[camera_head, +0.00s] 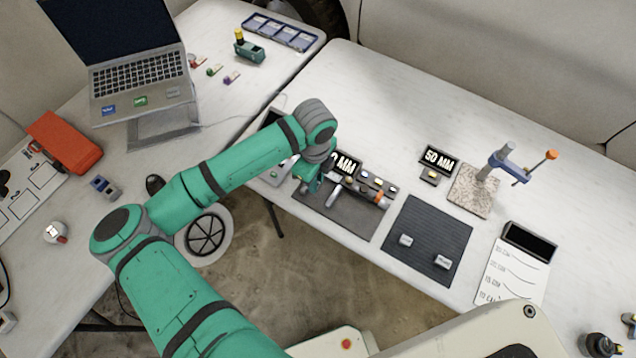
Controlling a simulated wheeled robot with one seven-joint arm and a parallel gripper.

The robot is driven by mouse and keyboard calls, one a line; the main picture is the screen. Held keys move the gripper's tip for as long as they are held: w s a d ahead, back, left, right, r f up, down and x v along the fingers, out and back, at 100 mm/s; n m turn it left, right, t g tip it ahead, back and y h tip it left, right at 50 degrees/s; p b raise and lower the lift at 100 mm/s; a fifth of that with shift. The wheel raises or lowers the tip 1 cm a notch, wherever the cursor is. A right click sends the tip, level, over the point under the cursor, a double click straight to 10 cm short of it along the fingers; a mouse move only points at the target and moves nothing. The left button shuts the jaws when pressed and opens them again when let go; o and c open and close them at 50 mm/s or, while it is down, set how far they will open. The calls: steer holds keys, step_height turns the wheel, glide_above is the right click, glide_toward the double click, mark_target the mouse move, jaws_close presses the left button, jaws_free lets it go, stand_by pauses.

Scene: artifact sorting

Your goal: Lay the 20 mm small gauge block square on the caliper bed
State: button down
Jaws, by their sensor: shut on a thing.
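My gripper (309,187) points down over the left part of a dark grey mat (347,226). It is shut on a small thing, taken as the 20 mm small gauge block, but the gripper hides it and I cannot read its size. A silver caliper-like tool (336,193) lies on this mat beside the gripper; the caliper bed itself cannot be made out clearly. Two small silver blocks, one (405,240) and another (442,261), lie on a black ribbed mat (425,222) to the right.
A partly hidden sign ending "0 MM" (346,163) and several small blocks stand behind the tool. A "50 MM" sign (438,157), a stone-based stand (472,195) and a white sheet (512,277) are farther right. The table's back right is clear.

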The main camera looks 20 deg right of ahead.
steer(key=shift+w+d+f, duration=0.2)
steer(key=shift+d+f, duration=0.05)
steer(key=shift+f, duration=0.1)
steer(key=shift+w+d+f, duration=0.15)
steer(key=shift+f, duration=1.65)
steer(key=shift+f, duration=0.15)
steer(key=c, duration=1.6)
jaws_free()
steer(key=shift+c, duration=0.2)
